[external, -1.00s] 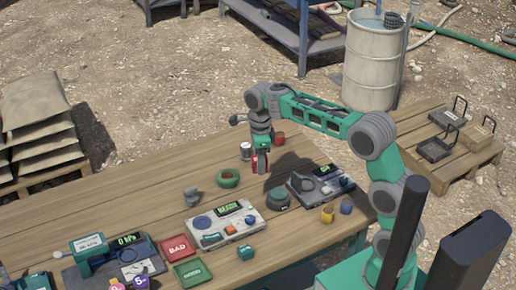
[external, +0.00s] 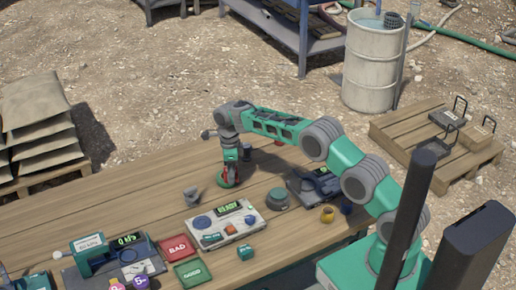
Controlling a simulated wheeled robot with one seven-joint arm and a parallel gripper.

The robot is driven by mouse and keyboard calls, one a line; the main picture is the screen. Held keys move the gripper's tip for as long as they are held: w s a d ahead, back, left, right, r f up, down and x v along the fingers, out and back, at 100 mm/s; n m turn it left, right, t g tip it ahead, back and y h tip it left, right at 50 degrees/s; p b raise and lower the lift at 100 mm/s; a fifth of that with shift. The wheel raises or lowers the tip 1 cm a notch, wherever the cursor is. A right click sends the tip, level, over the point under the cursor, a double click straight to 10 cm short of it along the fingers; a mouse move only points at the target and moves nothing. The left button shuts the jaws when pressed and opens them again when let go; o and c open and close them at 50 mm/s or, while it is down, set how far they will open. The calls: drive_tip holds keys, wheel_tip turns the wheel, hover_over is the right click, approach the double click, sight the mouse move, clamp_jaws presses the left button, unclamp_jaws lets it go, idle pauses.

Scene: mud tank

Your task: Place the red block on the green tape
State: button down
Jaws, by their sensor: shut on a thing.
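A grey device with a lit display (external: 224,225) is just in front of the tape. A small grey object (external: 191,196) is to the left, and a dark round item (external: 278,198) to the right. Red BAD (external: 177,248) and green GOOD (external: 193,273) trays lie at the front.

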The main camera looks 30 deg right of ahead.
drive_tip(key=shift+f+b, duration=0.25)
drive_tip(key=shift+b, duration=0.05)
drive_tip(key=c, duration=0.9)
unclamp_jaws()
drive_tip(key=shift+r, duration=0.1)
wheel_tip(320, 180, up, 12)
drive_tip(key=b, duration=0.2)
drive_tip(key=s+d+r+n+t, duration=0.1)
drive_tip(key=s+d+r+n, duration=0.45)
drive_tip(key=d+r, duration=0.2)
drive_tip(key=s+d+r+n+t, duration=0.1)
drive_tip(key=s+d+n, duration=0.4)
drive_tip(key=s, duration=0.3)
drive_tip(key=s+d+r+n+t, duration=0.1)
drive_tip(key=s+d+r+n, duration=0.1)
drive_tip(key=s+d+n, duration=0.35)
drive_tip(key=s+f+n, duration=0.2)
drive_tip(key=s, duration=0.2)
drive_tip(key=s+d+f+n, duration=0.1)
drive_tip(key=s+f+n, duration=0.1)
drive_tip(key=s, duration=0.3)
drive_tip(key=s+d+f+n+t, duration=0.1)
drive_tip(key=s+f+n, duration=0.1)
drive_tip(key=s, duration=0.2)
drive_tip(key=shift+s+f+n, duration=0.35)
drive_tip(key=shift+s+n, duration=0.05)
